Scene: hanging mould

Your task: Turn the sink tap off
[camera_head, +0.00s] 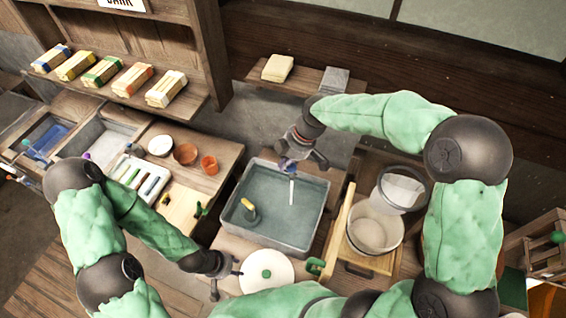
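The grey sink basin (322,205) stands in the middle of the head view. A pale narrow stream (291,192) shows over the water in it, below the tap. The tap itself is mostly hidden by my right gripper (303,161), which reaches in from the back right over the basin's back edge. Its fingers look spread, one on each side of the tap area; whether they touch the tap's handle I cannot tell. My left gripper (226,282) is low at the front left of the basin, near a white round lid. Its fingers look apart and empty.
A yellow-and-dark object (248,210) is in the basin. The white lid (266,272) lies in front. A clear container (375,230) stands to the right. A bench with cups and trays (150,185) is left. A shelf (318,78) with a yellow block is behind.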

